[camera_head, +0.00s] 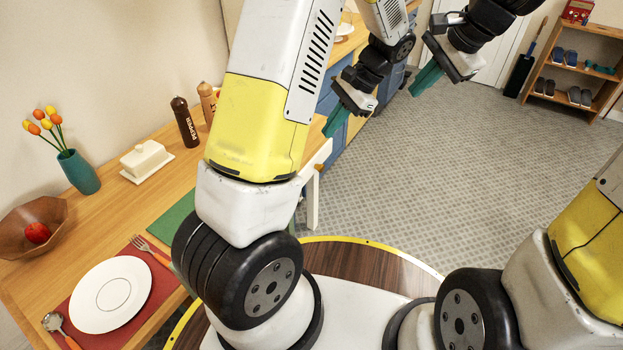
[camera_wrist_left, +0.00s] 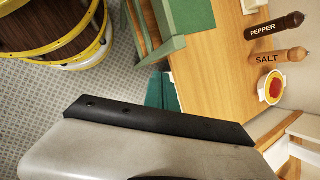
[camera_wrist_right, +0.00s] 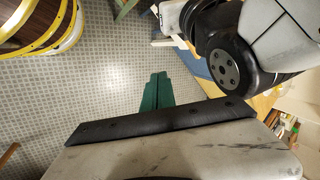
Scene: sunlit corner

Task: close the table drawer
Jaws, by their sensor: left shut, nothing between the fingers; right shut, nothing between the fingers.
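The wooden table (camera_head: 95,215) is along the left in the head view. My left arm covers much of its front edge there, and no drawer can be made out. In the left wrist view, a drawer (camera_wrist_left: 163,50) with a green panel and wooden sides juts out from the table edge, so it appears open. How far it is out, I cannot tell. My left gripper (camera_head: 334,122) is shut and empty, near the table's far end; its teal fingers (camera_wrist_left: 162,92) show below the drawer in the wrist view, apart from it. My right gripper (camera_head: 426,80) is shut and empty over open floor.
On the table are a white plate (camera_head: 108,295), a wooden bowl (camera_head: 22,228), a teal vase (camera_head: 79,172), a butter dish (camera_head: 146,158) and a pepper mill (camera_head: 185,122). A shoe shelf (camera_head: 575,65) stands at the back right. The grey floor (camera_head: 430,170) between is clear.

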